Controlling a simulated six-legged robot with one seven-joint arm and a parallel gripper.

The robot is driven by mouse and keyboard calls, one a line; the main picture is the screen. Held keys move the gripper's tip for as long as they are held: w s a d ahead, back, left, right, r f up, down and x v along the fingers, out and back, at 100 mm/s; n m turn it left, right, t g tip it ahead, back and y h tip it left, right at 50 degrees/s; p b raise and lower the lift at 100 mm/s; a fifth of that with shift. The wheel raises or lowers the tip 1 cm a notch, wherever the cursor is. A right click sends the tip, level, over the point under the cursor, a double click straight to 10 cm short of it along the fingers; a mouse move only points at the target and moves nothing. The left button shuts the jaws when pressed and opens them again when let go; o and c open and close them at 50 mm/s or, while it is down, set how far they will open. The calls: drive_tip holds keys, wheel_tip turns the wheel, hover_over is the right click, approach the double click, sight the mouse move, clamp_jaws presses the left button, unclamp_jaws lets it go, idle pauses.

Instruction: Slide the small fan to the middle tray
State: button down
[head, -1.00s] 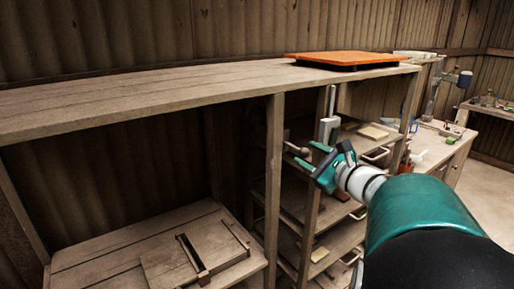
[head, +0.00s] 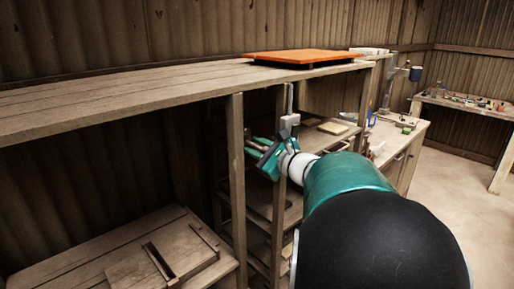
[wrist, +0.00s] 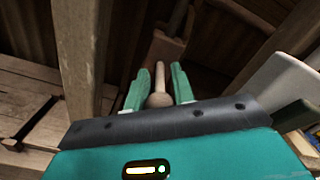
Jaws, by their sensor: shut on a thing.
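My gripper (wrist: 159,88) is shut on a round-ended wooden knob or handle (wrist: 159,72), which runs up between its two teal fingers in the wrist view. In the head view my gripper (head: 256,146) is at the front of the open wooden rack, beside an upright post. The knob is mostly hidden there. The rack holds several tray-like shelves, one (head: 325,139) near the top and others lower, partly hidden by my arm. I cannot tell which is the middle tray. I cannot make out a small fan in either view.
A pale upright block (head: 290,121) stands close to my gripper. Wooden posts (head: 237,180) flank the rack opening. A long top shelf (head: 150,88) carries an orange slab (head: 305,56). A low wooden bench (head: 120,255) is at left. Floor is clear at right.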

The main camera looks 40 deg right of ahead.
wheel_tip(320, 180, down, 26)
idle(0.5)
drive_tip(key=c, duration=1.2)
unclamp_jaws()
drive_tip(key=shift+c, duration=0.2)
drive_tip(key=s, duration=1.4)
drive_tip(key=shift+d, duration=0.2)
drive_tip(key=shift+w+a, duration=0.1)
